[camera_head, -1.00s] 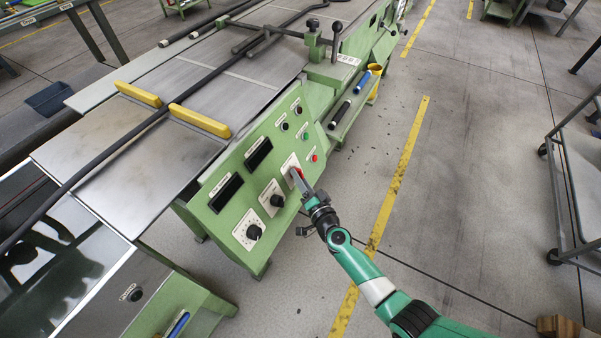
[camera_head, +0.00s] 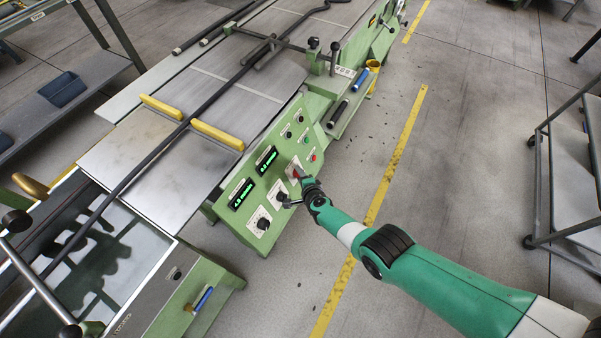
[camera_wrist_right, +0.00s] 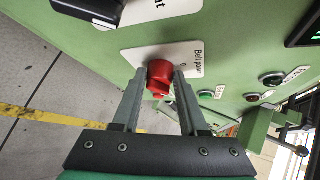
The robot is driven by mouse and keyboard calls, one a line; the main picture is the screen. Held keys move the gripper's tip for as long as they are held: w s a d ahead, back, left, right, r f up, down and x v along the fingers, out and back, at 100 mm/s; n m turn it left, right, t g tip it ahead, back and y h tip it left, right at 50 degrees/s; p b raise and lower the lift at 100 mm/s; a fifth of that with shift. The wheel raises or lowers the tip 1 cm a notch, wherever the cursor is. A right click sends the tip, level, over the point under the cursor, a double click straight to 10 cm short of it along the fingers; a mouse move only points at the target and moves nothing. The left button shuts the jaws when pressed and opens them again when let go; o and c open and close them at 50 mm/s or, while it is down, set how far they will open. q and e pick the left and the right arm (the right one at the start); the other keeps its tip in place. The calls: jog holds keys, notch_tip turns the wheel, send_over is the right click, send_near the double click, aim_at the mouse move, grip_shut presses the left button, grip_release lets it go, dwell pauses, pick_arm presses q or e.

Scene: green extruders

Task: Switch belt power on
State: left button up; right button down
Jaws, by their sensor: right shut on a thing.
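The red belt power knob (camera_wrist_right: 160,72) sits on a white plate marked "Belt power" (camera_wrist_right: 197,62) on the green control panel (camera_head: 262,228). My right gripper (camera_wrist_right: 160,82) is shut on the red knob, one finger on each side. In the head view my right gripper (camera_head: 303,182) reaches the panel from the lower right and covers most of the knob. Two panel displays, the upper (camera_head: 266,159) and the lower (camera_head: 241,194), are lit with green digits. My left gripper is not in view.
A black dial (camera_head: 263,223) and another black switch (camera_head: 281,197) sit close by on the panel. Small buttons (camera_head: 312,157) are above. A shelf with a blue-ended roller (camera_head: 361,80) juts out behind.

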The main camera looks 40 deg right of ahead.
jog(key=shift+m, duration=0.4)
jog(key=shift+c, duration=2.3)
grip_release()
jog(key=shift+w, duration=0.1)
jog(key=shift+r, duration=0.1)
jog(key=p+v, duration=1.1)
jog(key=p, duration=0.3)
jog(key=shift+r, duration=0.35)
